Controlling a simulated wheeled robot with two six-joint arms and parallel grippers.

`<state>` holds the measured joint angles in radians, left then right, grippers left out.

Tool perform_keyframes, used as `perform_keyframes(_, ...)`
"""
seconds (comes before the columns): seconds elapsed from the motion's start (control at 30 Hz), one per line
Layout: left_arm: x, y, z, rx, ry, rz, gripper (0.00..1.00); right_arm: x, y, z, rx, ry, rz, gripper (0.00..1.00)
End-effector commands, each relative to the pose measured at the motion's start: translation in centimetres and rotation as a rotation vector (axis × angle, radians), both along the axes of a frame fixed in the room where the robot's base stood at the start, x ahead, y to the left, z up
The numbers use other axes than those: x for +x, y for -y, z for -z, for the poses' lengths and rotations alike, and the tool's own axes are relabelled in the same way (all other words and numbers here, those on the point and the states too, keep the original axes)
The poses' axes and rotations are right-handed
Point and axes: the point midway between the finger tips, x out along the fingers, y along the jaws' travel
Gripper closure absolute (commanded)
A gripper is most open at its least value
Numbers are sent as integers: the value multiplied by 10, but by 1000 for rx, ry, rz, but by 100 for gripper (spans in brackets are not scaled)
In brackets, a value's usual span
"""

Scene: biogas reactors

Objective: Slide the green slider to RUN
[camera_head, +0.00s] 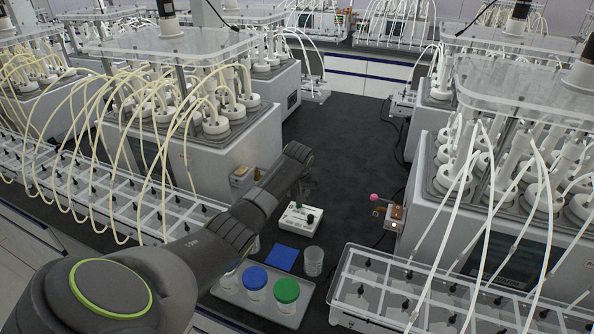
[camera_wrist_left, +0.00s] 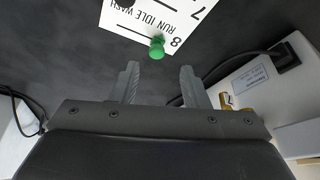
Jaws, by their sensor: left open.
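The white control panel (camera_head: 300,216) lies on the dark bench top in the head view, with a small green slider (camera_head: 310,218) on it. In the left wrist view the panel (camera_wrist_left: 185,15) is at the top, with printed RUN, IDLE and WASH labels upside down. The green slider (camera_wrist_left: 157,47) stands near the panel's edge there; I cannot tell which label it is at. My left gripper (camera_wrist_left: 160,85) is open and empty, with the slider just beyond the gap between its fingertips and apart from them. My right gripper is not in view.
A blue mat (camera_head: 282,257), a clear beaker (camera_head: 313,262) and a tray (camera_head: 230,293) with blue-lidded and green-lidded jars lie in front of the panel. Reactor units with hoses flank the bench on both sides. A box with a cable (camera_wrist_left: 255,85) is at right in the wrist view.

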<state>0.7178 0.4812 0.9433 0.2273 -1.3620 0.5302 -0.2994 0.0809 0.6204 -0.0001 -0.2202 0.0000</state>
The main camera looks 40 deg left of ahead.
Motion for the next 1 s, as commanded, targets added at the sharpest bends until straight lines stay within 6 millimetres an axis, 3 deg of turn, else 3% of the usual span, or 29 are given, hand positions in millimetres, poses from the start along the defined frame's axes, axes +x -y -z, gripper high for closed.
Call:
perform_keyframes(0.7,-36,25,-105,1,3,0,59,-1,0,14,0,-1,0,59)
perform_keyframes(1.0,-41,27,-117,1,-2,-2,59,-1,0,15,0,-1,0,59)
